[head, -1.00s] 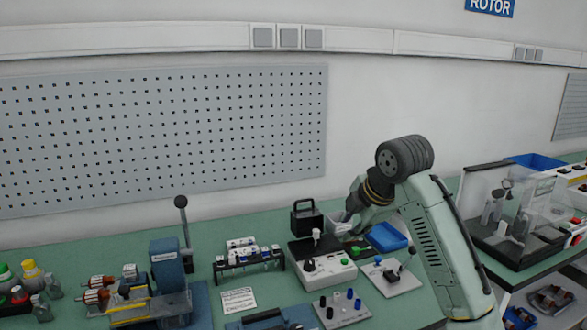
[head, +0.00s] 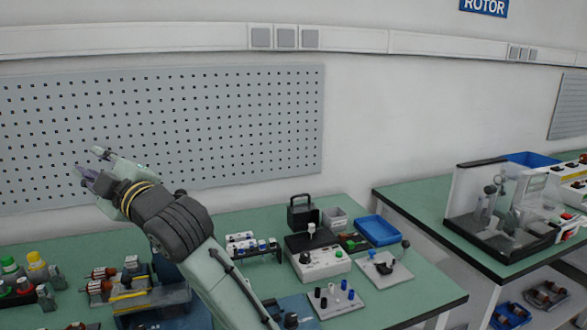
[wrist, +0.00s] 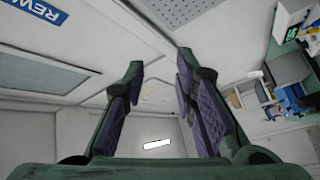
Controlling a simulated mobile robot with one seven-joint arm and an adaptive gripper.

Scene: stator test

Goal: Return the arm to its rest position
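My gripper (head: 92,168) is raised above the left part of the green bench, in front of the pegboard, with my arm reaching up from the bottom of the head view. In the wrist view my gripper (wrist: 160,85) has its two fingers apart with nothing between them. My arm hides part of the blue device on the bench.
The green bench (head: 300,290) holds a test box (head: 322,262), a blue tray (head: 380,230), a black-handled box (head: 302,213) and a vial rack (head: 253,247). Bottles (head: 37,267) stand at the left. A second bench (head: 420,200) is at the right. The pegboard (head: 250,120) is behind my gripper.

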